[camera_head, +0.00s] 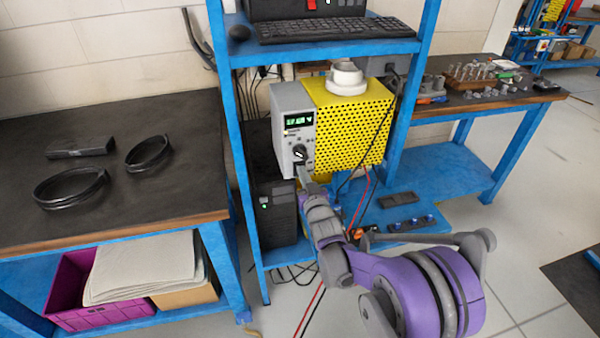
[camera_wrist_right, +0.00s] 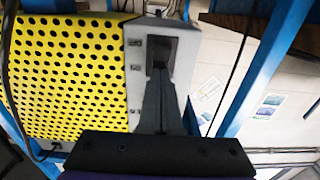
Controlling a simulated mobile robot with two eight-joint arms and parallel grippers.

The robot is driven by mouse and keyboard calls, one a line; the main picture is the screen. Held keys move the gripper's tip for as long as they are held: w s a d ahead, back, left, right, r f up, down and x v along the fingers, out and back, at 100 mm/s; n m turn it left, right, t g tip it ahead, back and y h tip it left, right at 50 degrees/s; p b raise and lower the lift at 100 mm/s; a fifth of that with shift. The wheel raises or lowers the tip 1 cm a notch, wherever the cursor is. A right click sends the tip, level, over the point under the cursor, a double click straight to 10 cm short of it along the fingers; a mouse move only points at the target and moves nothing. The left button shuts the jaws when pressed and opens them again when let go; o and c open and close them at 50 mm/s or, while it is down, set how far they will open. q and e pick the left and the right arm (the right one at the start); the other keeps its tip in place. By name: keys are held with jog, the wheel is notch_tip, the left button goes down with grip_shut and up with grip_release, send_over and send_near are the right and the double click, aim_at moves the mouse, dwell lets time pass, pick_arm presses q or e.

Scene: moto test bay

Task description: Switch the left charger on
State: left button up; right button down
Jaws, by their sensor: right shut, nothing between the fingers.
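The charger, a box with a yellow perforated casing (camera_head: 350,125) and a grey front panel (camera_head: 283,102), stands on the blue rack. Its small display (camera_head: 299,120) is lit green, and a dark round knob with a light mark (camera_head: 300,153) sits below it. My right gripper (camera_head: 303,173) is shut and empty, its tips just below the knob at the panel; I cannot tell whether they touch it. In the right wrist view the shut fingers (camera_wrist_right: 160,72) point at the grey panel (camera_wrist_right: 135,75) beside the yellow casing (camera_wrist_right: 65,75). My left gripper is not in view.
A black box (camera_head: 278,215) stands below left of the charger. A white round item (camera_head: 346,76) sits on top of the charger. Red and black cables hang near my right arm. Blue rack posts (camera_head: 238,150) flank the charger. A dark-topped table (camera_head: 100,110) holds two black rings.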

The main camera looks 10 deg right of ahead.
jog(key=s+b, duration=0.1)
jog(key=s, duration=0.7)
jog(key=shift+s+d, duration=0.15)
jog(key=shift+s, duration=0.05)
jog(key=shift+f, duration=0.1)
dwell(0.4)
jog(key=s+f+g+p, duration=0.1)
jog(key=s+g, duration=0.5)
jog(key=s, duration=1)
jog(key=s+d+f+g+p, duration=0.1)
jog(key=s+g, duration=0.5)
jog(key=s, duration=1)
jog(key=shift+f+g+h+p, duration=0.3)
jog(key=shift+f+p, duration=0.2)
jog(key=shift+p, duration=0.5)
